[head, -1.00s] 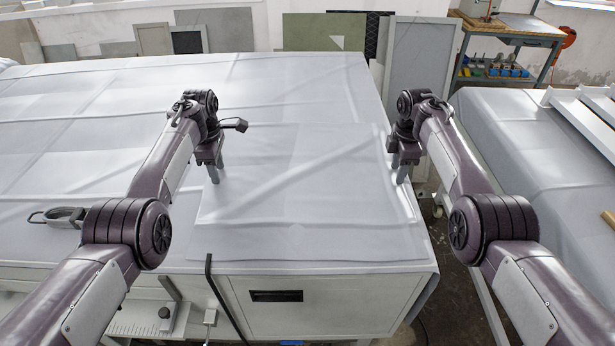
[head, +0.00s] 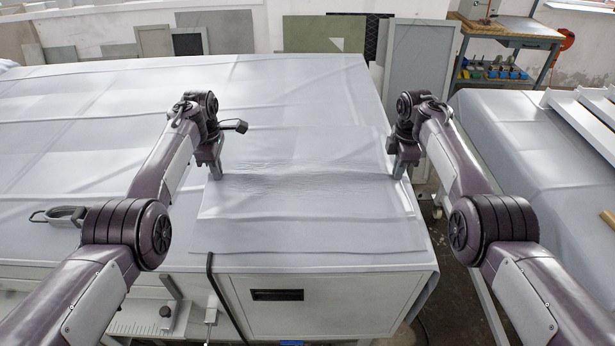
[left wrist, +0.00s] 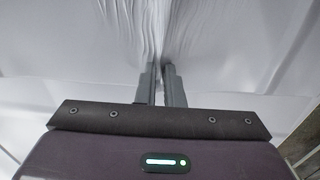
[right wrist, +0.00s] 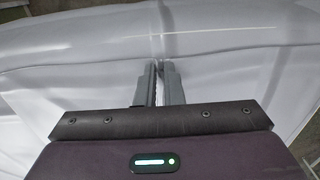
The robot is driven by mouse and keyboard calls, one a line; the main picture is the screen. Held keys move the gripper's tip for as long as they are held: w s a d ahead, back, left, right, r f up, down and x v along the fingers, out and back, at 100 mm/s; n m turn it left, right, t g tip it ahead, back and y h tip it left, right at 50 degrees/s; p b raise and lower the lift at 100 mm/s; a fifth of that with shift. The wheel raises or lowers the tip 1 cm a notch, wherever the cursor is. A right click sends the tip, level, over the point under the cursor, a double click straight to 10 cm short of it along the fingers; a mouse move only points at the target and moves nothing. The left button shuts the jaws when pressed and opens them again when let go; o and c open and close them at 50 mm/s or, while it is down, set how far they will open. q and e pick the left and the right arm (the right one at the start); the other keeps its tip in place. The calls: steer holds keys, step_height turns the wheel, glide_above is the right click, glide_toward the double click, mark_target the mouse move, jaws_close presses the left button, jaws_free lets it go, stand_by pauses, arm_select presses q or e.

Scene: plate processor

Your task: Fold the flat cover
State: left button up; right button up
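The flat cover (head: 300,235) is a thin whitish sheet lying on the near right part of the draped table. A straight, slightly raised crease runs across it between my two grippers, with fine wrinkles behind. My left gripper (head: 217,174) is at the crease's left end. In the left wrist view its fingers (left wrist: 160,68) are close together with gathered sheet pinched at the tips. My right gripper (head: 398,172) is at the right end, near the table's right edge. In the right wrist view its fingers (right wrist: 161,66) are close together on a ridge of the sheet.
The table (head: 110,95) has a pale draped covering. A black-and-grey handled tool (head: 58,215) lies at its left. A second covered table (head: 510,130) with white beams stands to the right, across a floor gap. Panels (head: 325,32) lean behind.

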arm_select(q)
steer(key=shift+f, duration=0.1)
jaws_close()
arm_select(e)
jaws_close()
steer(key=shift+f, duration=0.1)
